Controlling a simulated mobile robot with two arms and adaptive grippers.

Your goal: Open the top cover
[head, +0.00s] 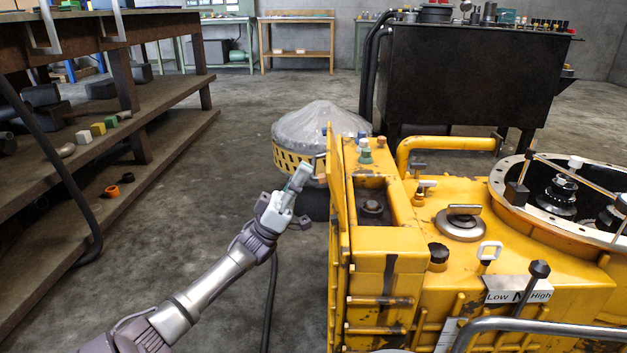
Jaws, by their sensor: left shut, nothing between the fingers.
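The yellow transmission housing (440,270) fills the right foreground. A yellow plate (336,200), which looks like the top cover, stands upright along the housing's left edge. To its right, a box-like recess (371,207) in the housing is uncovered and shows a round dark part inside. My left gripper (312,170) is just left of the upright plate, near its upper part. Its fingers are shut and hold nothing. I cannot tell whether the fingertips touch the plate. My right gripper is not in view.
A round, open-topped section with gears (560,195) is at the right. A lever with a black knob (538,269) rises beside a Low/High label. A cone-shaped covered drum (318,125) stands behind my left gripper. Wooden shelves (140,120) stand left; the floor between is clear.

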